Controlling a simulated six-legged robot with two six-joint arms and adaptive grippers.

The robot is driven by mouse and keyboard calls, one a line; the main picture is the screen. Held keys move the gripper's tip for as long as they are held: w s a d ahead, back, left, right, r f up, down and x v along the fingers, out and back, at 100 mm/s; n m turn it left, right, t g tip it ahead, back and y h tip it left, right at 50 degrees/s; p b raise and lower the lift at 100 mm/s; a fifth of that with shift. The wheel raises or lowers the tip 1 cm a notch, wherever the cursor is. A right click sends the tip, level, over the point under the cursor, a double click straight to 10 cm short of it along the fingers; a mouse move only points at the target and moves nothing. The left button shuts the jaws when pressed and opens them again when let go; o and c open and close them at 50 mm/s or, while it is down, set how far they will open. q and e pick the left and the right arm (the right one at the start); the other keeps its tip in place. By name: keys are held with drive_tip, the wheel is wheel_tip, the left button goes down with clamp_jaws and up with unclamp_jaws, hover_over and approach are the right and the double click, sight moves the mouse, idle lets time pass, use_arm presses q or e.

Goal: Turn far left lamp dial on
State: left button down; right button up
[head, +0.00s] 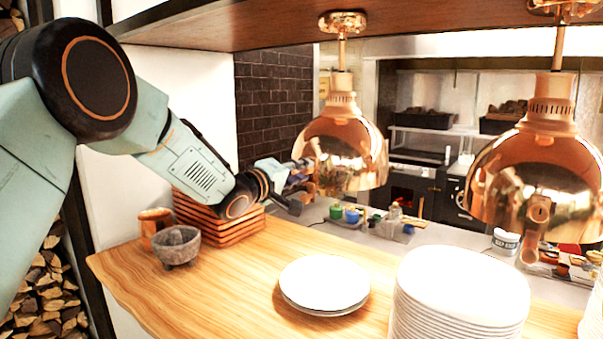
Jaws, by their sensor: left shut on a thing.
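The far left copper lamp (345,145) hangs from the wooden overhead shelf. My left gripper (303,170) is at the lower left side of its shade, reaching in from the left. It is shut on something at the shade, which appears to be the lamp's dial. The dial itself is hidden by the gripper, so its setting cannot be told. My right gripper is out of view.
A second copper lamp (545,165) with a round dial (539,210) hangs at right. Below are a white plate (325,283), a tall plate stack (460,285), a stone mortar (178,247), a copper cup (155,221) and stacked wooden trays (215,228) on the wooden counter (225,295).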

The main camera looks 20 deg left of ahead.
use_arm(q)
drive_tip(key=shift+a+n, duration=0.15)
drive_tip(key=shift+n, duration=1.15)
drive_tip(key=c, duration=1.5)
unclamp_jaws()
drive_tip(key=shift+c, duration=0.2)
drive_tip(key=o, duration=0.4)
drive_tip(key=shift+s+a, duration=0.15)
drive_tip(key=shift+a, duration=0.1)
drive_tip(key=shift+o, duration=0.2)
drive_tip(key=v, duration=1.2)
drive_tip(key=shift+d, duration=0.2)
drive_tip(key=shift+a+f, duration=0.1)
